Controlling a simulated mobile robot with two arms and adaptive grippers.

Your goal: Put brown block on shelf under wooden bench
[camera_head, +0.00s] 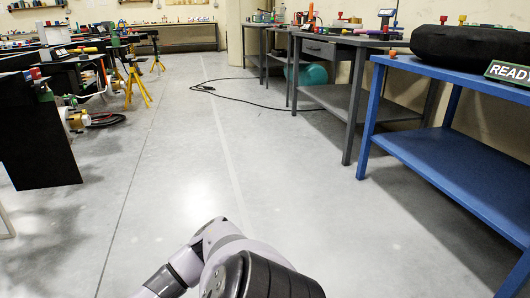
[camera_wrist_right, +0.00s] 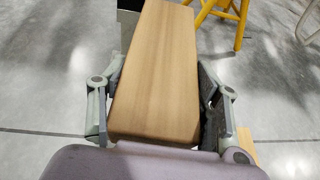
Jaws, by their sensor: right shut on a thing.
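The brown block (camera_wrist_right: 158,65), a long piece with light wood grain, fills the middle of the right wrist view. My right gripper (camera_wrist_right: 160,78) is shut on it, with one finger on each long side. No bench that is clearly wooden can be made out in the head view. A blue bench (camera_head: 455,78) at the right has an empty-looking lower shelf (camera_head: 450,165). My left gripper is not in view.
Grey benches (camera_head: 375,42) with lower shelves line the right wall. A black cushion-like thing (camera_head: 465,45) and a READY sign (camera_head: 508,72) are on the blue bench. Dark tables and yellow trestles (camera_head: 136,85) stand left. A cable (camera_head: 235,97) crosses the otherwise clear middle floor.

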